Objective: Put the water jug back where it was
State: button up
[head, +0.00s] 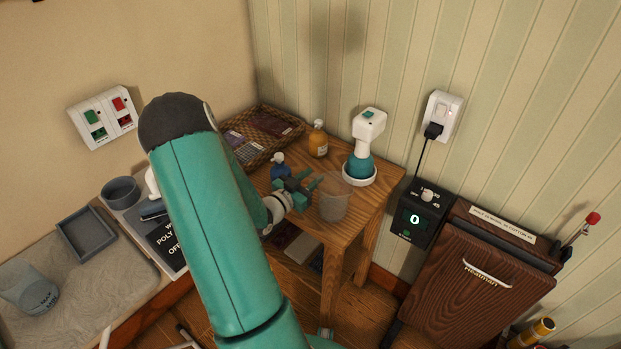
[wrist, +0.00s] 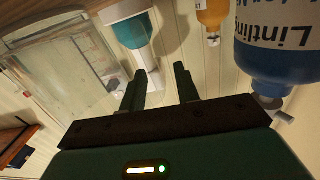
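A clear jug (head: 334,203) stands on the front corner of the small wooden table, just right of my gripper (head: 306,187). In the wrist view the jug (wrist: 62,62) appears at the upper left, upside down like the whole picture, beside the fingers rather than between them. My gripper (wrist: 163,85) is open, its two dark fingers apart with nothing between them. Frames alone do not settle which one the task names.
On the wooden table (head: 375,205), a blue bottle (head: 281,166) is close to my gripper. An orange bottle (head: 318,139), a white and teal steamer-like device (head: 363,150) and a wicker tray (head: 265,130) stand behind. A black control box (head: 416,217) is at the right.

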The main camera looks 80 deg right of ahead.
jog(key=shift+r, duration=0.15)
jog(key=v, duration=0.7)
jog(key=shift+w+a, duration=0.1)
jog(key=shift+a, duration=0.15)
